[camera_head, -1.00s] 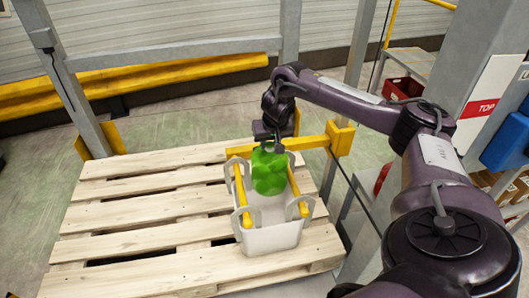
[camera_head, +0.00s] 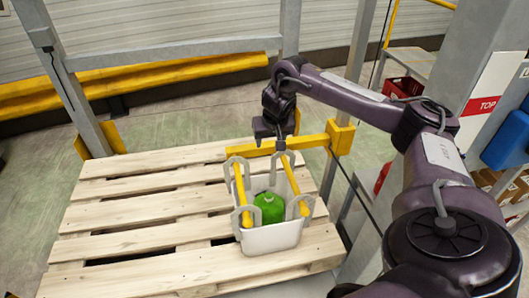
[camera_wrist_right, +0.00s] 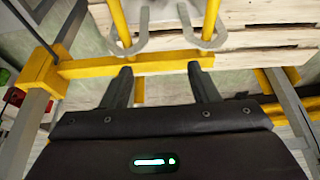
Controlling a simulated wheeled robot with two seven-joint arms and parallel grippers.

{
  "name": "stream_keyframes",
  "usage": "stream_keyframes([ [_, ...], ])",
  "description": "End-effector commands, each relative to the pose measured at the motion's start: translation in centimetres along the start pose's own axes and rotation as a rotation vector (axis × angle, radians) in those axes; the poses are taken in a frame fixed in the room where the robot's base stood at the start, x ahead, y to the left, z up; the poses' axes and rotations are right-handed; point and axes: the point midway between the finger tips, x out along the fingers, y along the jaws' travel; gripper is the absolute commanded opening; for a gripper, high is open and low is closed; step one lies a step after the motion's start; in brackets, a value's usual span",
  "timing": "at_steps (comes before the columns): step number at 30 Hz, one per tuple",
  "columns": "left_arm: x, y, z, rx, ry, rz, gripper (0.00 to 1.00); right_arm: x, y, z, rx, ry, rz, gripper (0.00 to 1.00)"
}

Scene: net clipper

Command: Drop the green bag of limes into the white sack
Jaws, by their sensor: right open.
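The green bag of limes (camera_head: 269,208) lies inside the white sack, low between its walls. The white sack (camera_head: 270,240) stands open at the right side of the pallet, its grey handle loops hung on two yellow bars. My right gripper (camera_head: 269,143) is open and empty above the far end of the sack, near the yellow frame. In the right wrist view its two fingers (camera_wrist_right: 160,84) are spread with nothing between them. The bag does not show in the right wrist view. My left gripper is not in view.
A yellow crossbar (camera_head: 300,143) runs behind the sack to a post at the right. The wooden pallet (camera_head: 130,218) is bare left of the sack. A red crate (camera_head: 403,87) stands at the back right.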

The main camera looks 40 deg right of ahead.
Motion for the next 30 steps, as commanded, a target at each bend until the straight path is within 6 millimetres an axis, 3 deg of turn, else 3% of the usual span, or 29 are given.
stream_keyframes([
  [6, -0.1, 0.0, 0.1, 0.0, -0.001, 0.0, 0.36, -4.0, 0.0, -0.1, -0.001, 0.004, -0.001, 0.55],
  [10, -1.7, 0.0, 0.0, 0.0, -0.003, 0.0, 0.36, -6.0, 0.1, -0.3, 0.0, 0.005, 0.0, 0.55],
  [27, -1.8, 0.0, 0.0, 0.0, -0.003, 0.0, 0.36, -6.3, 0.0, -0.1, 0.001, 0.002, 0.0, 0.55],
  [30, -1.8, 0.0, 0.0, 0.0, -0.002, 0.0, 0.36, -5.9, -0.8, 0.2, -0.028, 0.007, -0.008, 0.55],
])
